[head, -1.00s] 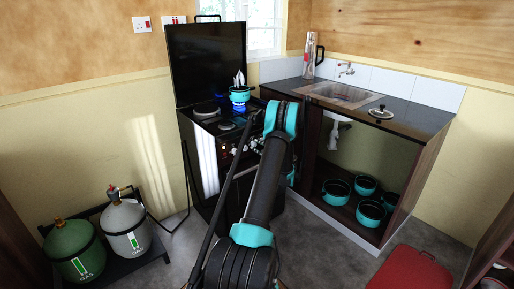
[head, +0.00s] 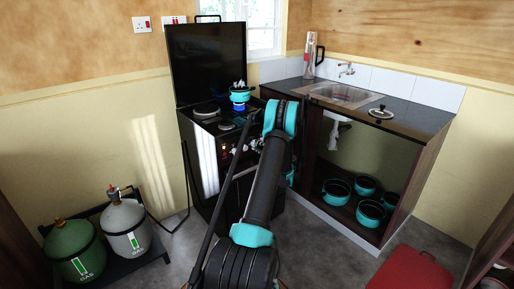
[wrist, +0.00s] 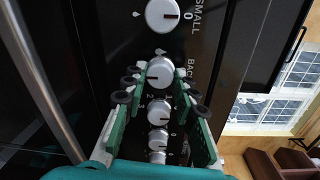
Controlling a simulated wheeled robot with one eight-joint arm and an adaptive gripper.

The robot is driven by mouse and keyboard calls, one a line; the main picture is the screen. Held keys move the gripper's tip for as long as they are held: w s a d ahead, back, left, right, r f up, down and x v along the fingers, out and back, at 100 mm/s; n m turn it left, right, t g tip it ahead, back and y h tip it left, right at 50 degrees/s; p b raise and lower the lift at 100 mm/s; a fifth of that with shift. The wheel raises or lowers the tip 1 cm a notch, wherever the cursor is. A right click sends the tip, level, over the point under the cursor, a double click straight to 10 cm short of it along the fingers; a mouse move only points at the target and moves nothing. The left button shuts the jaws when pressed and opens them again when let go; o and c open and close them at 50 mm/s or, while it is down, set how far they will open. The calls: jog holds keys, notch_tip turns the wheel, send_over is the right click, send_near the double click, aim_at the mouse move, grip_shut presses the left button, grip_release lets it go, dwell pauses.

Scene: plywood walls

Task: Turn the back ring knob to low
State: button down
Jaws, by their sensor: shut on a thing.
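The back ring knob (wrist: 159,72) is a round silver knob beside the partly hidden label starting "BAC", with a dark mark pointing left in the wrist view. My gripper (wrist: 160,80) has one green finger on each side of this knob and is shut on it. The black cooker (head: 207,150) stands against the wall in the head view, its knob row partly hidden by my arm. A teal pot (head: 241,95) stands on a ring with a blue flame below.
Another silver knob (wrist: 162,15), labelled "SMALL", has its mark toward 0. Several more knobs lie between my fingers' bases. A sink counter (head: 412,118) stands right of the cooker; gas bottles (head: 127,230) stand at lower left.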

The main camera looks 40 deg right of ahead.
dwell(0.3)
jog(key=c, duration=1.2)
grip_release()
jog(key=shift+s, duration=0.15)
jog(key=s, duration=0.7)
jog(key=s+d, duration=0.1)
jog(key=s, duration=0.3)
jog(key=shift+s+r, duration=0.25)
jog(key=shift+s, duration=0.1)
jog(key=shift+a, duration=0.15)
